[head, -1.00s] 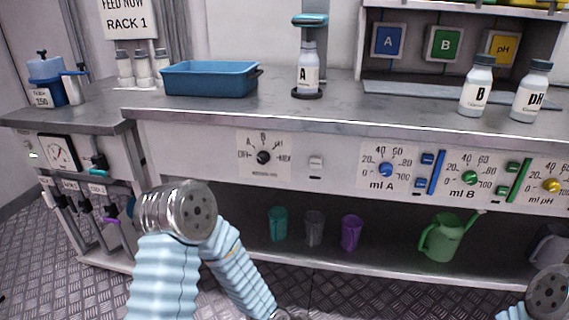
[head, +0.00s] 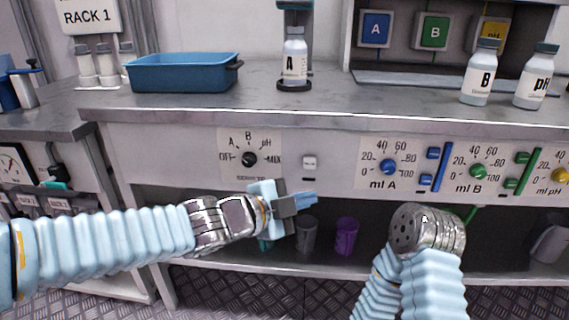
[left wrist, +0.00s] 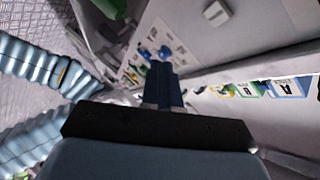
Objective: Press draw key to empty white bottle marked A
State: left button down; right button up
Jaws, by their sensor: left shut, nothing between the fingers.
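The white bottle marked A (head: 294,59) stands upright under the dispenser head (head: 294,5) on the bench. On the front panel below are a selector knob (head: 249,159), a white key (head: 310,167), and the ml A dial (head: 389,167) with an upper blue key (head: 433,153) and a lower blue key (head: 425,180). No key is legibly marked draw. My left gripper (head: 306,200) is shut and empty, in front of the panel below the white key, apparently not touching it. Its shut fingers (left wrist: 164,85) also show in the left wrist view. My right arm shows at lower right; its fingers are not seen.
A blue tray (head: 182,74) sits left of bottle A. Bottle B (head: 479,76) and bottle pH (head: 536,79) stand at right. Cups, including a purple one (head: 347,236), stand on the lower shelf behind my left gripper. The panel's front is clear above my gripper.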

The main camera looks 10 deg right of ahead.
aim_at(305, 170)
pick_arm(q)
jog(key=shift+r, duration=0.3)
jog(key=shift+w+d+p, duration=0.4)
jog(key=shift+w+p, duration=0.3)
jog(key=shift+w, duration=0.7)
jog(key=shift+w+d+p, duration=0.35)
jog(key=shift+w+p, duration=0.35)
jog(key=shift+w, duration=0.7)
jog(key=shift+w+d+p, duration=0.4)
jog(key=shift+w+p, duration=0.3)
jog(key=shift+w, duration=0.7)
jog(key=shift+w, duration=0.1)
jog(key=shift+w+d+p, duration=0.15)
jog(key=shift+w+p, duration=0.15)
jog(key=shift+p, duration=0.05)
